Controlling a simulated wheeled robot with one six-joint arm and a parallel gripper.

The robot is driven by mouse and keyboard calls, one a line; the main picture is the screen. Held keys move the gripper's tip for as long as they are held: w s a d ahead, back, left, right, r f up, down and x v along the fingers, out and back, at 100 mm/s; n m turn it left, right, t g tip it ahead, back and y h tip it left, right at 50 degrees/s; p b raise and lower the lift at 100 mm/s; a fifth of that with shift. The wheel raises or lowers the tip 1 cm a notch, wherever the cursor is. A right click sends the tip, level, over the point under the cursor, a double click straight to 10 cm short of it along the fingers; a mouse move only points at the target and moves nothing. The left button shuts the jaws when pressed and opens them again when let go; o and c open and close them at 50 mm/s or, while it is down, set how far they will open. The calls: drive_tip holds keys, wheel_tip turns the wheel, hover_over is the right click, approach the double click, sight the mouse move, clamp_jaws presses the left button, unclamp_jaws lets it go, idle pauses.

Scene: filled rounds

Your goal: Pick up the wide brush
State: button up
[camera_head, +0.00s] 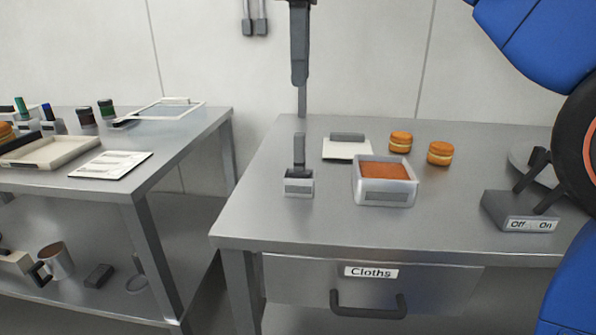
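A grey upright handle (299,155) stands in a small grey holder (299,187) near the left side of the right-hand table. It looks like the wide brush, but its bristles are hidden in the holder. My gripper (302,108) hangs straight down from the top edge of the picture. Its tip appears just above the top of the handle, with a small gap between them. I see the gripper edge-on, so its finger opening is hidden. Nothing shows hanging from it.
A grey tub with orange-brown filling (384,194) stands right of the holder. Behind are a white board (346,152) and two orange rounds, left (400,142) and right (439,153). A switch box (519,213) sits right. The left bench (190,135) holds trays and bottles.

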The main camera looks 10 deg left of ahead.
sight(300, 133)
wheel_tip(300, 133, down, 12)
drive_tip(key=shift+r, duration=0.1)
drive_tip(key=shift+s+f, duration=0.15)
drive_tip(key=shift+f, duration=1.2)
drive_tip(key=shift+s+f, duration=0.15)
drive_tip(key=shift+f, duration=1.2)
drive_tip(key=shift+c, duration=0.7)
clamp_jaws()
